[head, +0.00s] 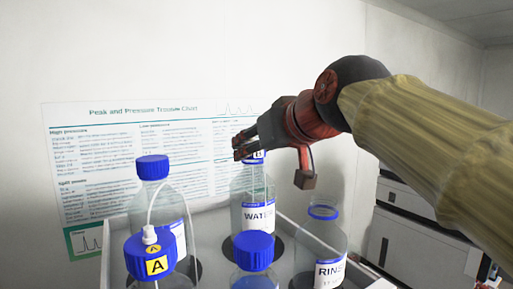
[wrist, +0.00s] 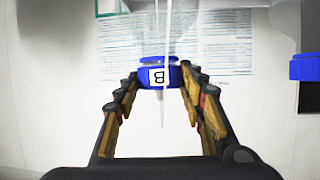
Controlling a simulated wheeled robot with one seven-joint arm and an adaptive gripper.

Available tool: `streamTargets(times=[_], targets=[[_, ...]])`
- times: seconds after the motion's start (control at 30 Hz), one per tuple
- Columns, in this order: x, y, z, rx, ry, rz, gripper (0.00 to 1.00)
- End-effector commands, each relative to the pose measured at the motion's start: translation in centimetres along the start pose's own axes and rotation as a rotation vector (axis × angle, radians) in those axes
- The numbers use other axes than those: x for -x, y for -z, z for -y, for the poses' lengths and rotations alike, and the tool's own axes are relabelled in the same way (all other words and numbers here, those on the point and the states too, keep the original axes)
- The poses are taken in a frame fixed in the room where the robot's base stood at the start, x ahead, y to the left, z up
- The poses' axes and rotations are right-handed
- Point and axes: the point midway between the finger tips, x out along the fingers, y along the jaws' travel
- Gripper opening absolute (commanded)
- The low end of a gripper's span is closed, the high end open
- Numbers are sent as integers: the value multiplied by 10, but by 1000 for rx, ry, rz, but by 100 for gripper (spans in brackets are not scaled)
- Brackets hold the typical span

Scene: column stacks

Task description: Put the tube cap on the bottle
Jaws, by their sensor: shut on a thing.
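My gripper (head: 238,148) is shut on a blue tube cap (head: 259,156) with a white B label. In the wrist view the tube cap (wrist: 154,75) sits between the two fingers (wrist: 162,92), its B upside down. A thin tube runs through it. The clear bottle (head: 256,188) labelled WATER stands directly below the cap in the head view. In the wrist view, a blue ring (wrist: 158,59) lies right beside the cap, towards the bottle. My fingers partly hide the cap in the head view, and I cannot tell whether it is seated on the neck.
A capless bottle (head: 329,241) with a blue neck ring stands at right. A bottle with cap A (head: 149,256), a blue-capped bottle (head: 152,168) behind it and another blue cap (head: 254,250) in front crowd the grey tray (head: 207,226). A wall chart (head: 95,135) hangs behind.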

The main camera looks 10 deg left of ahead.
Motion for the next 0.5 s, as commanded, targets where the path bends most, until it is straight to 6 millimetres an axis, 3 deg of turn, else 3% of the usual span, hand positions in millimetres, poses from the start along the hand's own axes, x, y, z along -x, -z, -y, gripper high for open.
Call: streamTargets(times=[0.03, 0.07, 0.4, 0.5], targets=[[0, 0, 0, 0, 0, 0, 21], [0, 0, 0, 0, 0, 0, 41], [0, 0, 0, 0, 0, 0, 60], [0, 0, 0, 0, 0, 0, 61]])
